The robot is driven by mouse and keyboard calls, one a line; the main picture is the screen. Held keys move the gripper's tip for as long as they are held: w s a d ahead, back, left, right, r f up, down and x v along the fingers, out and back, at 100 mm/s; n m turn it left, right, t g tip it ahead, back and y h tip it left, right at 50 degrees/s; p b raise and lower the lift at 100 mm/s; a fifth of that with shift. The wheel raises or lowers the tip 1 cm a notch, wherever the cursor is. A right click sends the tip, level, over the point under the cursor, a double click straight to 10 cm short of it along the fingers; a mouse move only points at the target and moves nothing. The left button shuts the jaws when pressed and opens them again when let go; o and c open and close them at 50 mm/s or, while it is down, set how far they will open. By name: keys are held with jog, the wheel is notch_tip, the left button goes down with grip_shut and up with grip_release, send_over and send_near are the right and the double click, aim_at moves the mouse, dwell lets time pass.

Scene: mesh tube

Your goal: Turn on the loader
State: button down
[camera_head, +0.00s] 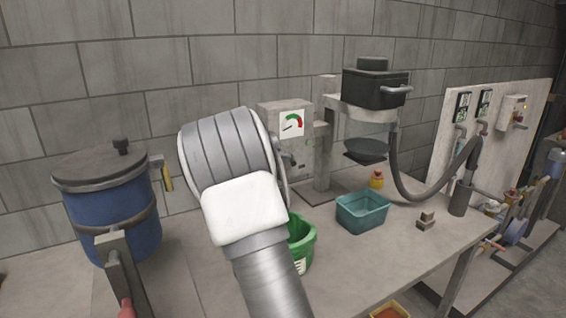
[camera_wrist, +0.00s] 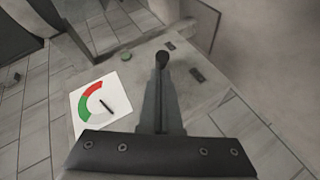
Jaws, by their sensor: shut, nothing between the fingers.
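The loader's grey control box (camera_head: 288,112) carries a white gauge with a red and green arc. It stands behind my arm in the head view, which hides much of its front. In the wrist view the box face (camera_wrist: 205,95) shows the gauge (camera_wrist: 100,103), a small green button (camera_wrist: 126,56) and dark slots (camera_wrist: 197,74). A dark round knob (camera_wrist: 162,58) shows at the fingertips. My gripper (camera_wrist: 161,80) is shut and empty, pointing at this face. I cannot tell whether the tips touch the knob. The head view hides my gripper behind my wrist.
A blue lidded drum (camera_head: 110,215) stands left. A green bucket (camera_head: 302,240) and a teal bin (camera_head: 362,210) sit on the table (camera_head: 400,250). A dark hopper (camera_head: 374,87) stands above, with a hose (camera_head: 432,194) looping right. A board with switches (camera_head: 500,125) stands far right.

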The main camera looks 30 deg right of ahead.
jog(key=shift+s+d+f+n+t+y+b, duration=0.1)
jog(key=shift+s+d+n+t+y+b, duration=0.15)
jog(key=shift+b, duration=0.6)
jog(key=shift+s+f+n+t+y+b, duration=0.15)
jog(key=shift+n+t+b, duration=0.2)
jog(key=shift+b, duration=0.5)
jog(key=n+t+b, duration=0.1)
jog(key=b, duration=0.1)
jog(key=y+b, duration=0.1)
jog(key=shift+s+d+n+t+b, duration=0.25)
jog(key=shift+d+n+t+b, duration=0.1)
jog(key=shift+n+t+b, duration=0.05)
jog(key=shift+s+d+r+n+t+y+b, duration=0.15)
jog(key=shift+d+n+t+y+b, duration=0.15)
jog(key=shift+n+t+y, duration=0.15)
jog(key=shift+s+d+r+n+t+y+b, duration=0.15)
jog(key=shift+n+t+y+b, duration=0.1)
jog(key=shift+n+t+y, duration=0.15)
jog(key=shift+s+d+n+t+y+p, duration=0.1)
jog(key=shift+d+n+t+y+p, duration=0.2)
jog(key=shift+n+y, duration=0.35)
jog(key=shift+s+d+n+t+y+p, duration=0.1)
jog(key=shift+d+n+t+y+p, duration=0.2)
jog(key=shift+n+y, duration=0.25)
jog(key=shift+w+a, duration=0.1)
jog(key=shift+a, duration=0.05)
jog(key=shift+w+a, duration=0.35)
jog(key=shift+w, duration=0.2)
jog(key=shift+a, duration=0.1)
